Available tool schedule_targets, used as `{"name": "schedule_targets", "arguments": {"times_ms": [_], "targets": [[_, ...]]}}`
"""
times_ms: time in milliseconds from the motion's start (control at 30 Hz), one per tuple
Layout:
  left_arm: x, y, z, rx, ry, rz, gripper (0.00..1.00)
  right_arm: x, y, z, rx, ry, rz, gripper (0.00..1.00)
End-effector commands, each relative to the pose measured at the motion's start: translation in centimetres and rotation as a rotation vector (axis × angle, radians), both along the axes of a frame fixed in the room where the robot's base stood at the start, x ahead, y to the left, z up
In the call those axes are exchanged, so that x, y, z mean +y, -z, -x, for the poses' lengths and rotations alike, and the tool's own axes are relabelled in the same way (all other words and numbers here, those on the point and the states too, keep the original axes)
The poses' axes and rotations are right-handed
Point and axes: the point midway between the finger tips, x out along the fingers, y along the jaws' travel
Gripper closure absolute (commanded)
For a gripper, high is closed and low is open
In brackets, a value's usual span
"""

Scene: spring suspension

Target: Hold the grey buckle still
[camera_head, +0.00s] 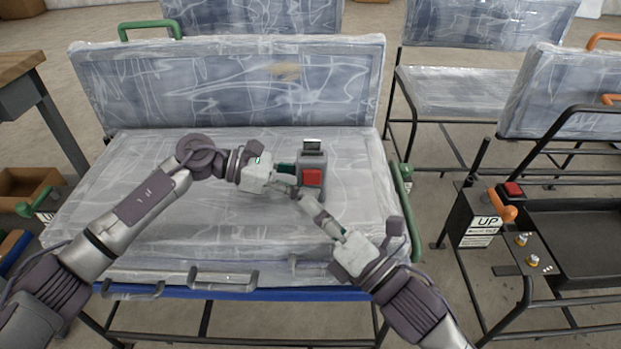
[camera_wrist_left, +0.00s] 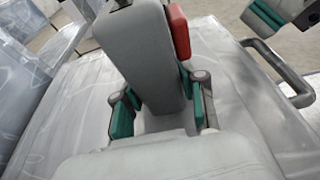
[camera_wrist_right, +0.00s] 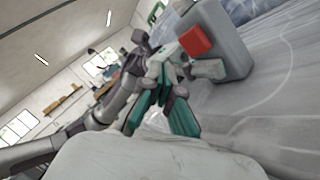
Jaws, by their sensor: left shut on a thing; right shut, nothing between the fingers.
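The grey buckle (camera_head: 311,164) stands on the plastic-covered seat, with a red button (camera_head: 312,178) on its front and a metal tongue (camera_head: 312,145) at its top. My left gripper (camera_head: 290,171) is shut on the buckle from its left side. In the left wrist view the teal fingers (camera_wrist_left: 160,112) sit on both sides of the grey body (camera_wrist_left: 142,55). My right gripper (camera_head: 308,198) is shut and empty, just in front of the buckle. In the right wrist view its teal fingers (camera_wrist_right: 165,105) are near the buckle (camera_wrist_right: 222,40) and its red button; whether they touch it I cannot tell.
The seat (camera_head: 180,240) is wrapped in clear plastic, with a backrest (camera_head: 230,85) behind and a metal handle (camera_head: 222,278) at the front edge. A black stand with a red button and an "UP" label (camera_head: 486,222) is at the right. The seat's left part is bare.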

Motion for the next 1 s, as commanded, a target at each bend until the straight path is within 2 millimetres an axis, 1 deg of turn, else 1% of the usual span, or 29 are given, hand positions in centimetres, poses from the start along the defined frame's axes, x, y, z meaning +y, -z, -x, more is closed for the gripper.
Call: {"name": "schedule_targets", "arguments": {"times_ms": [33, 100, 300, 467, 1000], "targets": [[0.0, 0.1, 0.0, 0.001, 0.000, -0.001, 1.00, 0.0, -0.1, -0.7, -0.003, 0.001, 0.001, 1.00], [0.0, 0.1, 0.0, 0.001, 0.000, -0.001, 1.00, 0.0, 0.0, -1.5, -0.004, 0.000, 0.001, 1.00], [0.0, 0.1, 0.0, 0.001, 0.000, -0.001, 1.00, -0.1, 0.0, -2.8, -0.001, 0.000, -0.001, 1.00], [0.0, 0.1, 0.0, 0.001, 0.000, -0.001, 1.00, -0.1, 0.0, -3.1, -0.001, 0.000, -0.001, 1.00], [0.0, 0.1, 0.0, 0.001, 0.000, -0.001, 1.00, -0.1, 0.0, -3.0, 0.000, 0.000, -0.002, 1.00]]}}
